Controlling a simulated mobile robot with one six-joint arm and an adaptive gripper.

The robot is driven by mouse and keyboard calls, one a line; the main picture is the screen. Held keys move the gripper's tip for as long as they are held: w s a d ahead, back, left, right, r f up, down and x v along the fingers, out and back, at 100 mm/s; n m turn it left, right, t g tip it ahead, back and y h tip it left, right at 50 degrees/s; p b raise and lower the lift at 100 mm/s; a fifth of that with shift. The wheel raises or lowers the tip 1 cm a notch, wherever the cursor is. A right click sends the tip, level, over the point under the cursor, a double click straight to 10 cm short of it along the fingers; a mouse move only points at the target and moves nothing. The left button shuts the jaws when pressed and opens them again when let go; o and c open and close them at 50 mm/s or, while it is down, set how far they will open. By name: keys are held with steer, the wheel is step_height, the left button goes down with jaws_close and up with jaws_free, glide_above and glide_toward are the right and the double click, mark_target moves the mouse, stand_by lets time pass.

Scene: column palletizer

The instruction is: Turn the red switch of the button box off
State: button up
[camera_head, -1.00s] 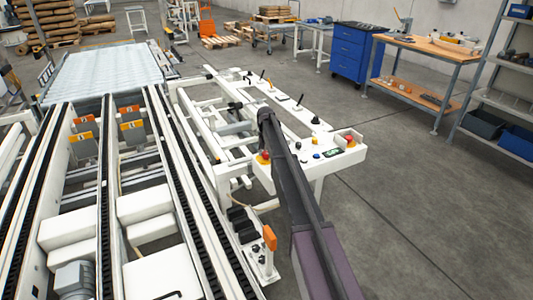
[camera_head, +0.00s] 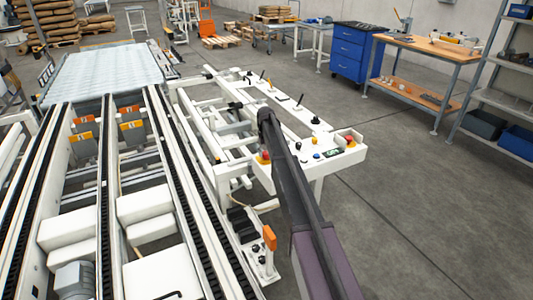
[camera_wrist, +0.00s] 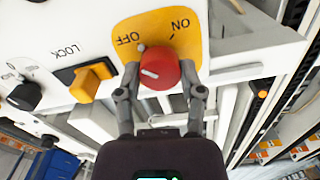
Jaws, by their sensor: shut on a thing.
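The red switch (camera_wrist: 164,69) is a round red knob with a white line on it, seen in the wrist view. It sits on a yellow plate (camera_wrist: 188,21) marked OFF on the left and ON on the right, both upside down. The white line is on the knob's left side, slanting. My gripper (camera_wrist: 163,95) has one finger on each side of the knob and is shut on it. In the head view the red switch (camera_head: 264,155) shows at the near left end of the white button box (camera_head: 293,176), beside my dark arm. My gripper is not clear there.
A yellow LOCK switch (camera_wrist: 92,82) and a black knob (camera_wrist: 25,95) sit left of the red switch. A second red button (camera_head: 349,141) stands at the box's right end. White conveyor frames with dark chains (camera_head: 180,155) lie to the left. The floor to the right is open.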

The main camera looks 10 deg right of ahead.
steer(key=o, duration=1.2)
steer(key=shift+w, duration=0.1)
steer(key=shift+c, duration=0.2)
steer(key=s+r+p, duration=0.4)
steer(key=s, duration=1.1)
steer(key=s+r+p, duration=0.3)
steer(key=s, duration=1.2)
steer(key=s+r+m+p, duration=0.1)
steer(key=s+r+p, duration=0.3)
steer(key=s, duration=1.2)
steer(key=shift+d+r+p, duration=0.25)
steer(key=shift+r+p, duration=0.05)
steer(key=shift+p, duration=0.05)
steer(key=shift+w, duration=0.1)
